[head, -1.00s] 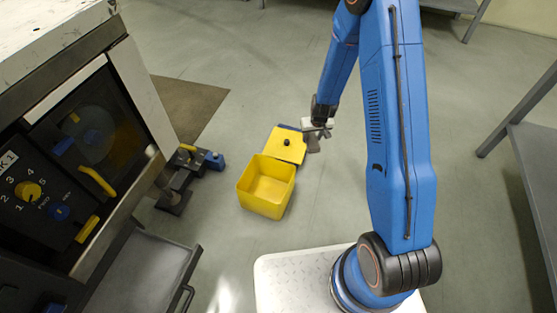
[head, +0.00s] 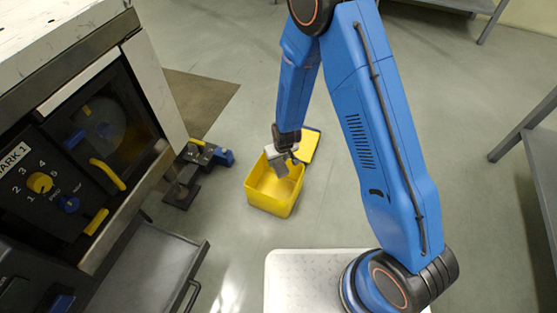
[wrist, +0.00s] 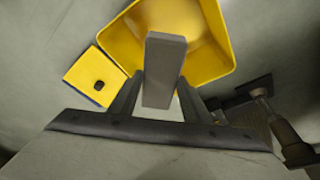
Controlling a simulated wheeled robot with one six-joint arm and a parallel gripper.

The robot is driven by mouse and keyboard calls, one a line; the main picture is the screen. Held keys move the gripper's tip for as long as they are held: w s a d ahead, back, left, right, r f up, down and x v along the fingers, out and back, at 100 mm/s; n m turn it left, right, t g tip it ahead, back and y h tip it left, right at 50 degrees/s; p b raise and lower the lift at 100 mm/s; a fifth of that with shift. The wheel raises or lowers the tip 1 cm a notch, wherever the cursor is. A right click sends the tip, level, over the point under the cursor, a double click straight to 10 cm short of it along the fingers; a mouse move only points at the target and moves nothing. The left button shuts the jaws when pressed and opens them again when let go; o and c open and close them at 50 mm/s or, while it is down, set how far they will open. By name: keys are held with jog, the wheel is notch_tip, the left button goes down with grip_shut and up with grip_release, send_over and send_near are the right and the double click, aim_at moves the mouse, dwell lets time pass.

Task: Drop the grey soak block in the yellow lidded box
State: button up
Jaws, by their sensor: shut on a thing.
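The yellow box (head: 262,198) stands open on the floor, and its empty inside also shows in the wrist view (wrist: 212,62). Its yellow lid (head: 309,146) lies on the floor behind it, with a dark knob in the wrist view (wrist: 84,78). My gripper (head: 286,160) is over the back part of the box. In the wrist view my gripper (wrist: 162,95) is shut on the grey soak block (wrist: 165,60), whose far end overlaps the box opening. The block also shows in the head view (head: 279,168); its exact height above the box is unclear.
A machine with a dark dial panel (head: 75,200) and an open grey tray (head: 150,270) stands at left. A dark fixture with a blue end (head: 200,165) sits left of the box. A grey bench (head: 540,145) is at right.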

aim_at(278, 168)
jog(key=shift+f, duration=2.9)
jog(key=o, duration=1.2)
